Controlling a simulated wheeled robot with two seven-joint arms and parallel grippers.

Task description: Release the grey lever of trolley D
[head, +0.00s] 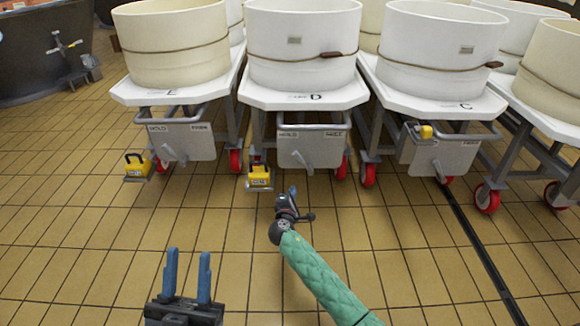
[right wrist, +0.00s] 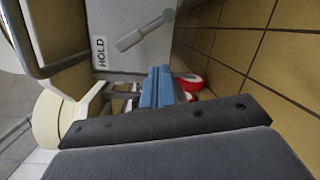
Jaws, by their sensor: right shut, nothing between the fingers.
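Trolley D (head: 300,97) stands in the middle of the row and carries a white vat. Its grey front panel (head: 312,150) also shows close up in the right wrist view, with a HOLD label. My right gripper (head: 292,190) is shut and empty, in front of and below the panel, apart from the lever. My left gripper (head: 187,275) is open and empty, low in front, above the floor.
Trolley E (head: 165,97) stands left and trolley C (head: 440,98) right. Red wheels (head: 368,176) stick out below the frames. A drain slot (head: 475,245) crosses the floor. The tiles in front are clear.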

